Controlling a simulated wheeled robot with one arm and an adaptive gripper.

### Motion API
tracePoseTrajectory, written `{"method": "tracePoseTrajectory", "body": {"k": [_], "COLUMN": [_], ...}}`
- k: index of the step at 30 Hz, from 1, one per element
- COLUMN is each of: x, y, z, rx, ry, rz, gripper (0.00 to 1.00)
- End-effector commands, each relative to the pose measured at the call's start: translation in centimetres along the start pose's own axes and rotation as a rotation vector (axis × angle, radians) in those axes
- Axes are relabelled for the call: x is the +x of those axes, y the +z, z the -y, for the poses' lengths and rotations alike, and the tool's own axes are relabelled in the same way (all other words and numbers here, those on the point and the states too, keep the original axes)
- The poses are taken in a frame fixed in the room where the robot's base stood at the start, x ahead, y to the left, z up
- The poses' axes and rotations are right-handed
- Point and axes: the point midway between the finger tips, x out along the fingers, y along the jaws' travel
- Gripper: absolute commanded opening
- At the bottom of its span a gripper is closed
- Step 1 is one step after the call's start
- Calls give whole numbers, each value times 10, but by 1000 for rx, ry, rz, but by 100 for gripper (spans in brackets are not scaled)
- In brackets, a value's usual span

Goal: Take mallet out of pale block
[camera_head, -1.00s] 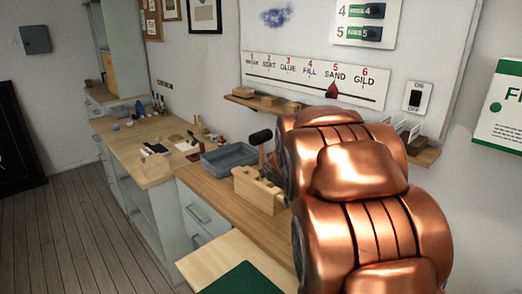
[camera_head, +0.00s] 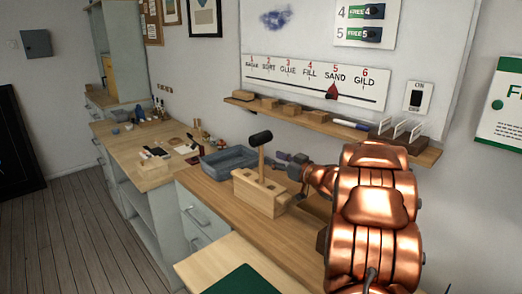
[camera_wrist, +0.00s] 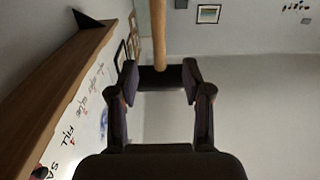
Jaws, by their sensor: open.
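The mallet has a black head (camera_head: 262,137) and a wooden handle (camera_head: 261,168), and stands upright in the pale block (camera_head: 256,199) on the workbench. My gripper (camera_head: 286,158) is in the head view just right of the handle, below the level of the mallet head. In the wrist view my gripper (camera_wrist: 160,76) is open. The handle (camera_wrist: 159,32) runs down from the top edge to between the fingertips in the picture, with the dark mallet head (camera_wrist: 161,80) behind or between them. I cannot tell how deep the handle sits between the fingers.
A grey-blue tray (camera_head: 228,163) stands behind and left of the block. A wall shelf (camera_head: 335,130) with wooden pieces and cards runs above the bench. A green mat (camera_head: 240,281) lies on the near surface. Tools and small items cover the farther bench (camera_head: 130,152).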

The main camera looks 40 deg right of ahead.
Motion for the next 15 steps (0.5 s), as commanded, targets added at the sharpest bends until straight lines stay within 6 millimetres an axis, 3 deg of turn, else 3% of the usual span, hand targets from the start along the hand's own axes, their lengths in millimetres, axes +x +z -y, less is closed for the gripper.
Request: {"method": "tracePoseTrajectory", "body": {"k": [15], "x": [48], "y": [-3], "z": [0], "rx": [1], "ry": [-2], "rz": [1], "gripper": [49]}}
